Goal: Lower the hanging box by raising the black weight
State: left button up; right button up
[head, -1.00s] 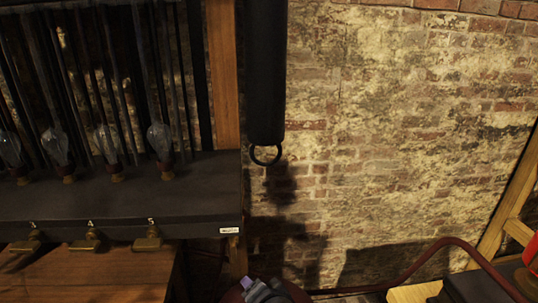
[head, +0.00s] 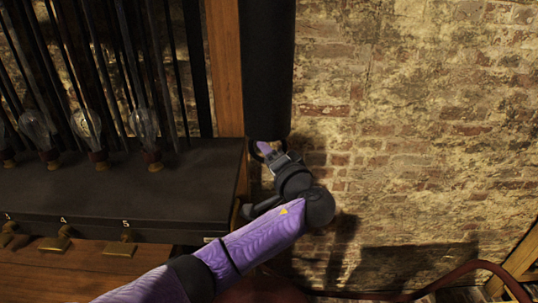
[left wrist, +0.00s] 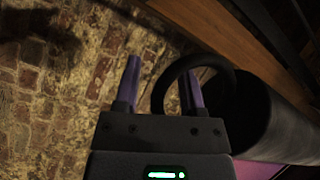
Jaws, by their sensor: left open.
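The black weight (head: 267,75) is a thick dark cylinder that hangs upright beside a wooden post. A black ring at its lower end is mostly hidden behind my gripper in the head view. In the left wrist view the weight (left wrist: 262,110) is at the right and its ring (left wrist: 158,92) shows clearly. My left gripper (head: 270,151) is open at the ring. In the wrist view (left wrist: 161,68) one side of the ring appears between the two purple fingers, and the right finger shows through the loop. Contact cannot be told. The hanging box and my right gripper are not in view.
A dark shelf (head: 120,190) with several glass bulbs and numbered brass switches stands at the left, close to my arm. The wooden post (head: 225,70) is just left of the weight. A brick wall (head: 430,130) lies behind. A dark red hose (head: 455,271) curves at the lower right.

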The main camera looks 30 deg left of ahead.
pick_arm(q)
jog(key=shift+w, duration=0.1)
jog(key=shift+c, duration=0.2)
grip_shut()
jog(key=shift+f, duration=0.15)
dwell(1.1)
